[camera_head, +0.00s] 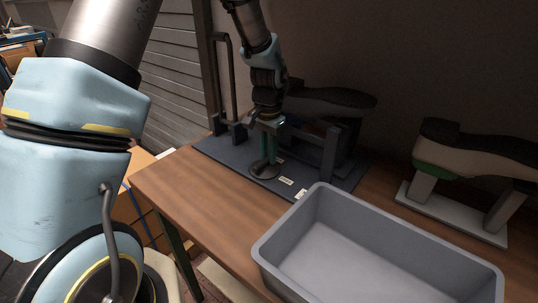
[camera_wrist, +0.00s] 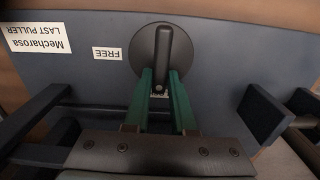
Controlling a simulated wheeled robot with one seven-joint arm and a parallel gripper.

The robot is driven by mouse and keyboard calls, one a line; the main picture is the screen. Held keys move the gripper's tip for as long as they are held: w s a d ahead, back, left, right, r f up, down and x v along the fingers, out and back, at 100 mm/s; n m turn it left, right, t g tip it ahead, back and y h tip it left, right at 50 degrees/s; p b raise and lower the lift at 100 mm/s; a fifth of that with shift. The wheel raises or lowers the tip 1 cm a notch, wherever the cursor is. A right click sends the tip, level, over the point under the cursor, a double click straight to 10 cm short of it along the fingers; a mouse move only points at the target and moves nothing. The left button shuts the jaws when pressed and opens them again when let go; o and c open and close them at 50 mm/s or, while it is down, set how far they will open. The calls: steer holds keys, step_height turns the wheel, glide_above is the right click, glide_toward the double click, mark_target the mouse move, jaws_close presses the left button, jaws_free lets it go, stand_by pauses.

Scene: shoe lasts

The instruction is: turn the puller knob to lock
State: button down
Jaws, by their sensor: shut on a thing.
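The puller knob (camera_wrist: 143,50) is a dark round disc with a raised bar across it; in the wrist view the bar runs up and down the picture. In the head view the knob (camera_head: 260,173) lies at the front of the dark puller base (camera_head: 222,150). My gripper (camera_wrist: 161,82), with green fingers, is shut on the bar, one finger on each side. In the head view my gripper (camera_head: 268,150) reaches down to the knob from above. A FREE label (camera_wrist: 107,53) sits left of the knob in the wrist view. I see no lock label.
Dark posts (camera_head: 329,152) of the puller stand right of my gripper, with a dark shoe last (camera_head: 340,97) behind. A grey bin (camera_head: 395,236) stands at the front right of the wooden table (camera_head: 190,198). Another last (camera_head: 470,155) stands on a stand at far right.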

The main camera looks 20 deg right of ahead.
mark_target(268, 157)
stand_by(0.6)
steer(key=c, duration=0.7)
jaws_free()
steer(key=shift+c, duration=0.2)
steer(key=shift+r, duration=0.1)
step_height(268, 157, up, 11)
steer(key=b, duration=0.2)
steer(key=shift+a+f, duration=0.1)
steer(key=shift+f, duration=0.1)
steer(key=w+a+n, duration=0.2)
steer(key=a+n, duration=0.3)
steer(key=a, duration=1.1)
steer(key=s+a+f+n, duration=0.1)
steer(key=s+a+n, duration=0.2)
steer(key=a, duration=0.4)
steer(key=s+a+f+n+t, duration=0.1)
steer(key=s+a+f+n, duration=0.1)
steer(key=a, duration=0.6)
steer(key=shift+s+a+n+t, duration=0.15)
steer(key=shift+s+n+t, duration=0.15)
steer(key=shift+s+n, duration=0.6)
